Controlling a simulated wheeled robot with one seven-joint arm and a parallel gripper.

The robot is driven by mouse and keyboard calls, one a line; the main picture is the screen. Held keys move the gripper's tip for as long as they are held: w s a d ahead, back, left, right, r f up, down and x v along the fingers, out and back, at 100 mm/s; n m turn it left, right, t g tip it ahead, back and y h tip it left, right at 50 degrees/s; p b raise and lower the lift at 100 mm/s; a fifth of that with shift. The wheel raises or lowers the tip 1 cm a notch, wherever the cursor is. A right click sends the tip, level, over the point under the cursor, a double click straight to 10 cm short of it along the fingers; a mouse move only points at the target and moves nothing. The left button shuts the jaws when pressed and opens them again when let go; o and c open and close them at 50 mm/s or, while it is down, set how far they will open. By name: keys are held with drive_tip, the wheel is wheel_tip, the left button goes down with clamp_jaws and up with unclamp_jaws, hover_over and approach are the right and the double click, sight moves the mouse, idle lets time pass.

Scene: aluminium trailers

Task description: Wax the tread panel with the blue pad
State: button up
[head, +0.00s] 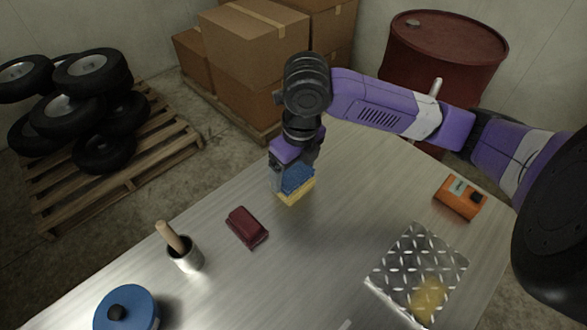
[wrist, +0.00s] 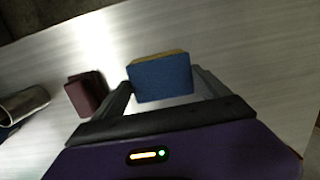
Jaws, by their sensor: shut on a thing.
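The blue pad (head: 297,178) has a yellow underside and is at the far left part of the metal table. My gripper (head: 291,172) is shut on the blue pad. In the wrist view the pad (wrist: 160,78) sits between the two fingers of my gripper (wrist: 168,88). I cannot tell whether its underside touches the table. The tread panel (head: 418,262) lies flat at the right front of the table, with raised diamond marks. A yellowish patch (head: 428,297) shows on its near right part. My gripper is well away from the panel, to its upper left.
A dark red block (head: 246,227) lies left of the panel; it also shows in the wrist view (wrist: 87,94). A metal cup (head: 186,257) with a wooden handle and a round blue tin (head: 126,310) stand at front left. An orange device (head: 460,198) sits near the right edge.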

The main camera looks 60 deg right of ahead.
sight(294, 174)
drive_tip(key=shift+r+p, duration=2.25)
drive_tip(key=shift+r, duration=1.25)
